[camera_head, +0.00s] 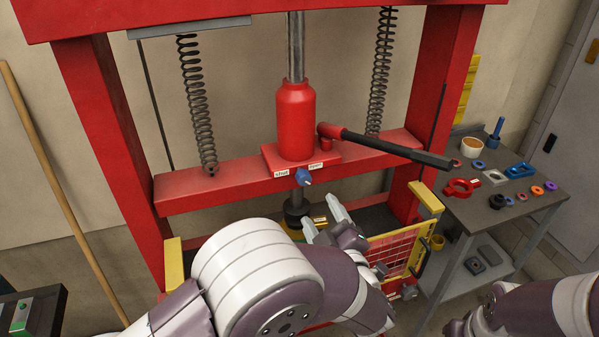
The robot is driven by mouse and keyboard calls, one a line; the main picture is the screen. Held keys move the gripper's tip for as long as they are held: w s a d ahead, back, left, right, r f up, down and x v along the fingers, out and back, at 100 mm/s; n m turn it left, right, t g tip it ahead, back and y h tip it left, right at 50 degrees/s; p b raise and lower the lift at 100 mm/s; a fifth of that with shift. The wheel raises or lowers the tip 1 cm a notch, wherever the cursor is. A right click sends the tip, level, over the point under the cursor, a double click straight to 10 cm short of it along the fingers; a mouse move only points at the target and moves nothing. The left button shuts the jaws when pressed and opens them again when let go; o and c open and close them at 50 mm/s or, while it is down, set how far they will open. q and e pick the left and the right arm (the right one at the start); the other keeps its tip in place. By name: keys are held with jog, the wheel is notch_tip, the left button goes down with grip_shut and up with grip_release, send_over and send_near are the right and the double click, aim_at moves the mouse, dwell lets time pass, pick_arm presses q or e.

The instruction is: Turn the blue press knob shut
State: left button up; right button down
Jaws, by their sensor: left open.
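The small blue press knob (303,177) sits on the front of the red press bed, below the red jack bottle (296,120). A white label reading "shut" (282,173) is to its left, and another label (316,165) is to its right, its text too small to be sure of. My left gripper (321,214) is open and empty, just below and slightly right of the knob, with its fingers pointing up toward it. The fingers look apart from the knob. My right arm (530,308) shows at the bottom right; its gripper is out of the frame.
A black-gripped pump handle (395,148) sticks out right of the jack. Springs hang on both sides. A yellow-framed red mesh guard (395,252) stands right of my left gripper. A grey side table (500,205) with several small parts is at the right.

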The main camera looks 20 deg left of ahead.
aim_at(305, 181)
pick_arm(q)
jog(key=p+x, duration=0.2)
jog(key=x, duration=0.9)
jog(key=shift+p, duration=0.3)
jog(key=shift+w+a, duration=0.25)
jog(key=shift+w, duration=0.2)
jog(key=c, duration=1)
